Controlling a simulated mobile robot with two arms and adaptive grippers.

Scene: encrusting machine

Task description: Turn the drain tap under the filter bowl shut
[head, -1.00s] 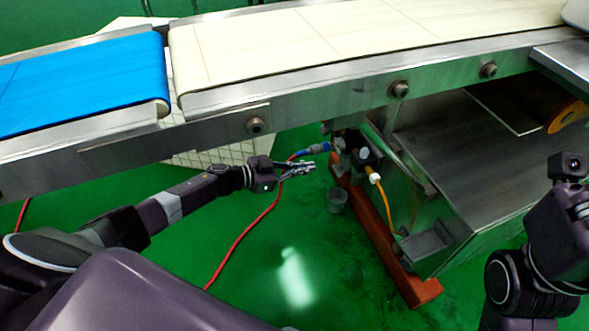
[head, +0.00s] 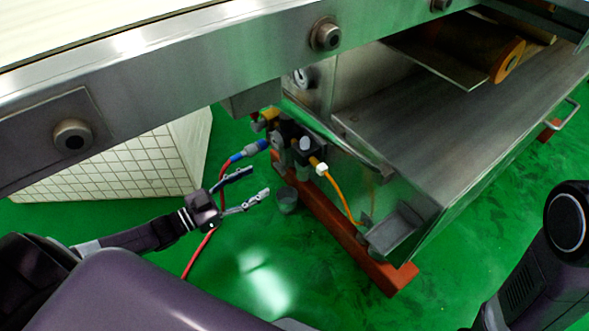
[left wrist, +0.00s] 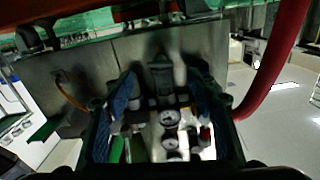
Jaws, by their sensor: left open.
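The air unit with the filter bowl (head: 279,146) hangs under the conveyor frame in the head view, with a blue hose fitting on its left and an orange tube on its right. The drain tap is too small and dark to make out. My left gripper (head: 260,181) is open and empty, its two fingers apart, left of and slightly below the unit, pointing toward it. In the left wrist view, its fingers (left wrist: 162,100) frame the air unit's dark bodies and round gauges (left wrist: 170,118). My right gripper is out of view; only part of my right arm shows.
A small grey cup (head: 286,199) is below the unit, beside the red-brown floor beam (head: 340,235). A red hose (head: 203,245) hangs left, behind my left arm. The steel conveyor frame (head: 200,70) crosses above. Green floor (head: 300,290) is open in front.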

